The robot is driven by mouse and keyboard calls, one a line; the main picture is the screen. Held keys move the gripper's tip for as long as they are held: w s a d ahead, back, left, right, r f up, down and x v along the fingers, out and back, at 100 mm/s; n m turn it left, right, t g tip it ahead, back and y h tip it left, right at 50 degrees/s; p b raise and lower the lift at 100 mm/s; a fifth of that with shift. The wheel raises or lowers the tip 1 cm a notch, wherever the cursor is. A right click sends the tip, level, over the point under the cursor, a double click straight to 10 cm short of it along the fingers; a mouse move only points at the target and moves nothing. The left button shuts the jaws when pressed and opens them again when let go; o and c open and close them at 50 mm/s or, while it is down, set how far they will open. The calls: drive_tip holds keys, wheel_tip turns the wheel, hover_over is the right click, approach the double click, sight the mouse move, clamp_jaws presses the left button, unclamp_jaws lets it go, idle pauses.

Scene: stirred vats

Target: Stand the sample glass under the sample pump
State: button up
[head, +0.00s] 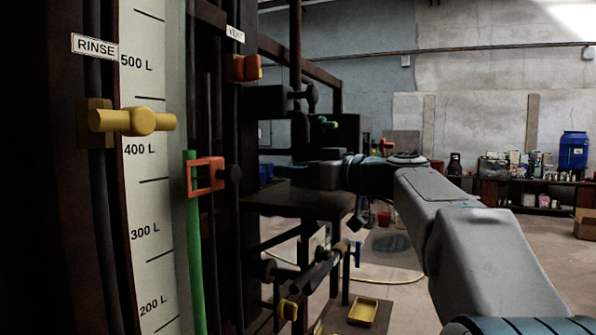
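My arm reaches in from the lower right, and my gripper (308,173) is at its far end, over a dark stand (290,196) beside the vat. The gripper is dark against dark parts, so its fingers cannot be made out. I cannot pick out the sample glass; it may be hidden or lost in the dark there. A dark fitting with a round knob (290,99) sticks out above the gripper. I cannot tell whether it is the sample pump.
A level scale (150,190) with a yellow RINSE handle (135,121), a green tube (194,240) and an orange clip (205,177) stand close at left. A yellow tray (363,311) lies low in front. A blue barrel (573,150) stands far right. Open floor lies between.

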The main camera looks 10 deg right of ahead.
drive_tip(key=o, duration=0.3)
drive_tip(key=shift+r, duration=0.15)
drive_tip(key=shift+s+d, duration=0.2)
drive_tip(key=shift+d, duration=0.05)
drive_tip(key=b+v, duration=0.4)
drive_tip(key=v, duration=0.7)
drive_tip(key=shift+s+d, duration=0.15)
drive_tip(key=shift+s, duration=0.05)
drive_tip(key=shift+c, duration=0.4)
idle(1.1)
